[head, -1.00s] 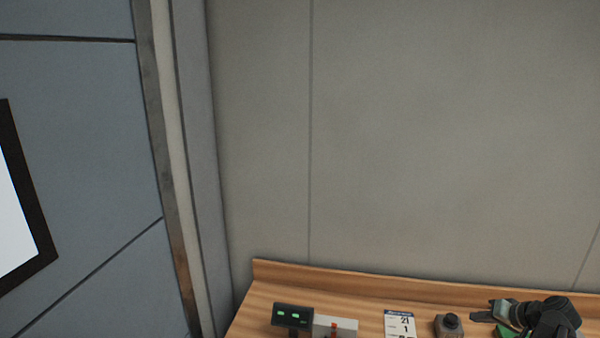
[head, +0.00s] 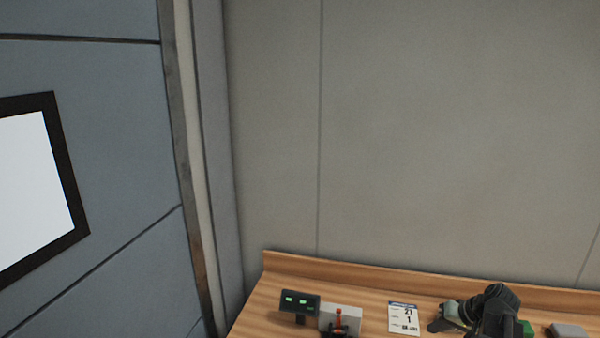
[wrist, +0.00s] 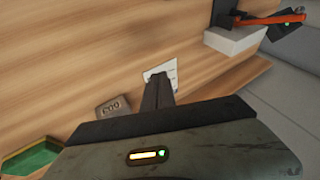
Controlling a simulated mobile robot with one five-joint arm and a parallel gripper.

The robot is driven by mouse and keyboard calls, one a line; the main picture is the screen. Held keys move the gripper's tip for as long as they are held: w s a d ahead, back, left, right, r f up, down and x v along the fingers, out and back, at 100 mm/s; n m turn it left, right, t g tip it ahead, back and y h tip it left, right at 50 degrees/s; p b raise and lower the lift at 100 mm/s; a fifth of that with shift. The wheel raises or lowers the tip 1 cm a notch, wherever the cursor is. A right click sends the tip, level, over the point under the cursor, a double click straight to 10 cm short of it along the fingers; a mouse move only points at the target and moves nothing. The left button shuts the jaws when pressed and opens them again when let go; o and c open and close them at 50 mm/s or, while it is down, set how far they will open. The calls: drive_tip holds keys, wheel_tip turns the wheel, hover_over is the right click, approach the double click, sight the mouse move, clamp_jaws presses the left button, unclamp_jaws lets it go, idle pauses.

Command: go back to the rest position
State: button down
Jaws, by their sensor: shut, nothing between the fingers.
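My gripper (head: 436,325) is at the lower right of the head view, above the wooden worktop (head: 372,290) and just right of a white printed card (head: 404,318). In the wrist view my gripper (wrist: 158,84) shows as two dark fingers pressed together, with nothing between them. The tips overlap the card (wrist: 172,72) in that view; I cannot tell how high they are above it.
A dark display with green lights (head: 299,301) and a white box with a red lever (head: 346,320) stand left of the card. The wrist view shows a small grey block (wrist: 114,107) and a green tray (wrist: 30,157). A wall rises behind.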

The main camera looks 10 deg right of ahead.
drive_tip(key=a+f+n+g+h, duration=0.1)
drive_tip(key=a+g, duration=0.1)
drive_tip(key=a, duration=0.8)
drive_tip(key=s+a+f+n+g+h+b, duration=0.1)
drive_tip(key=a+f+n+g, duration=0.1)
drive_tip(key=a, duration=0.9)
drive_tip(key=s+a+f+n+g+h, duration=0.1)
drive_tip(key=a+f, duration=0.1)
drive_tip(key=a, duration=0.8)
drive_tip(key=shift+a+f+g, duration=0.2)
drive_tip(key=shift+g, duration=0.2)
drive_tip(key=shift+s+a, duration=0.2)
drive_tip(key=shift+a, duration=0.15)
